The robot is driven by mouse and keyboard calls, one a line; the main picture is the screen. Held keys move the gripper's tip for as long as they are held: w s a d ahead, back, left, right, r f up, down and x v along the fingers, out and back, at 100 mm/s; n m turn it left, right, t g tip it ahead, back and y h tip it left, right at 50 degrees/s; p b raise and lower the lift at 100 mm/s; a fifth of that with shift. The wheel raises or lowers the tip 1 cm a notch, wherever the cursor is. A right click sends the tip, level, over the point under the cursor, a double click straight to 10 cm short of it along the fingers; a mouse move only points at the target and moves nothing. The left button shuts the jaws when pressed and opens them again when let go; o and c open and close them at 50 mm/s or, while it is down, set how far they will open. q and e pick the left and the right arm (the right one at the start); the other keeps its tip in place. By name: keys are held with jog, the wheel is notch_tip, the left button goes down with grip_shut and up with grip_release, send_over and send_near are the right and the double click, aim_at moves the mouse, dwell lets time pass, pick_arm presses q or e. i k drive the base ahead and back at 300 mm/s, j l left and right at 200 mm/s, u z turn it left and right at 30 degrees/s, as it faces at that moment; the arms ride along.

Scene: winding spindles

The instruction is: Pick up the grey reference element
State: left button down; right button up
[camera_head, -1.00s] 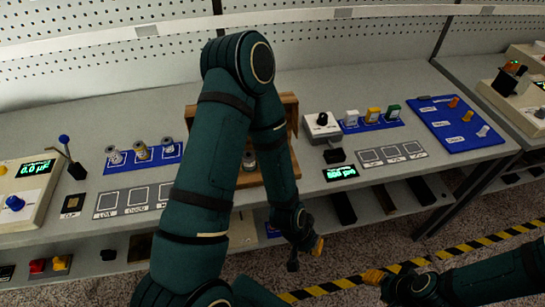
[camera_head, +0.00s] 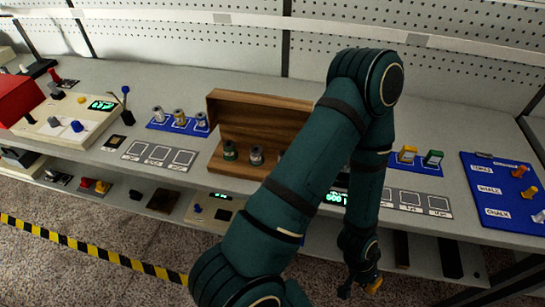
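A grey spool-like element (camera_head: 256,156) stands in the open wooden box (camera_head: 228,104), between a green-banded one (camera_head: 230,151) and another partly hidden behind my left arm. I cannot tell for sure that it is the grey reference element. Three more small spools, including a yellow-banded one (camera_head: 179,118), stand on a blue mat at the left. My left gripper (camera_head: 360,287) hangs low in front of the bench, right of and well apart from the box. Its fingers look spread and empty. My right gripper is out of view.
My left arm crosses in front of the box's right side. A cream console (camera_head: 80,124) with a lever sits at the left. Label plates (camera_head: 158,154) lie before the spool mat. A blue board (camera_head: 503,196) with pegs lies at the right. A lower shelf runs under the bench.

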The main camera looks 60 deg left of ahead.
aim_at(255, 151)
jog(key=l+u, duration=0.15)
jog(key=u, duration=0.2)
jog(key=i+l+u, duration=0.1)
jog(key=u, duration=0.25)
jog(key=l+u, duration=0.3)
jog(key=j+u, duration=0.1)
jog(key=u, duration=1.5)
jog(key=l, duration=0.05)
